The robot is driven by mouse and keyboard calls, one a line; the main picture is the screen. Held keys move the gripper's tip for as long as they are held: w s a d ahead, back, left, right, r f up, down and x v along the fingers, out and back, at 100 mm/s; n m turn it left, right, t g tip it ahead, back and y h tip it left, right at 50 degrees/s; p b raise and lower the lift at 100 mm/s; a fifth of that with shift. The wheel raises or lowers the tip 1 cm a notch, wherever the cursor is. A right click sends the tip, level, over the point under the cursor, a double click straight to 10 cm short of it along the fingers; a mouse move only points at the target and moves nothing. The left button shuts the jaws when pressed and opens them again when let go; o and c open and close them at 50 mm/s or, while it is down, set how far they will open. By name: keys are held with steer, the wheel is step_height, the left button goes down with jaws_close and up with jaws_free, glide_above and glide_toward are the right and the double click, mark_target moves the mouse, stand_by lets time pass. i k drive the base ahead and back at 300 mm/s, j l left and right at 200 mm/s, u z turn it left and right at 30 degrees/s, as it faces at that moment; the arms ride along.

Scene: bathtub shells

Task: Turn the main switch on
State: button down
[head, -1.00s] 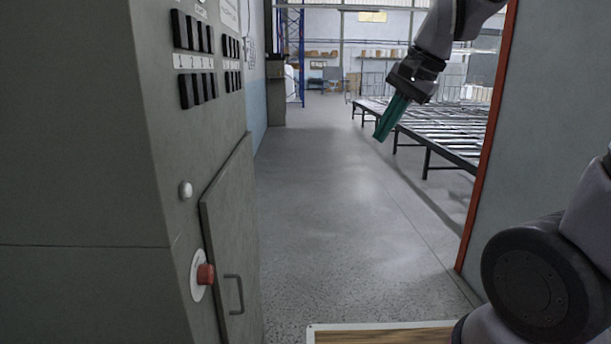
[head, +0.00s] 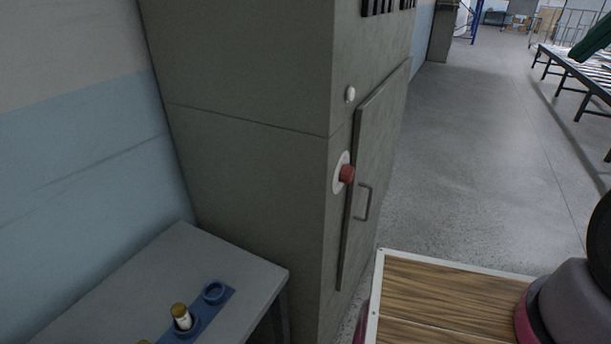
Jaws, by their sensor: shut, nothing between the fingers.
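A tall grey cabinet (head: 250,150) stands in the middle of the head view. Its right face has a red knob (head: 347,174) on a round white plate and a small white round knob (head: 350,94) above it. Neither is labelled legibly, so I cannot tell which is the main switch. Black switches (head: 385,5) show at the top edge, mostly cut off.
A grey table (head: 115,295) at lower left carries a blue holder (head: 214,292) with a gold-capped small bottle (head: 181,318). A cabinet door with a handle (head: 363,202) is closed. A wood-topped surface (head: 440,290) lies at lower right. The floor aisle (head: 480,130) is open.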

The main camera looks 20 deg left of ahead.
mark_target(346, 174)
steer(key=u, duration=1)
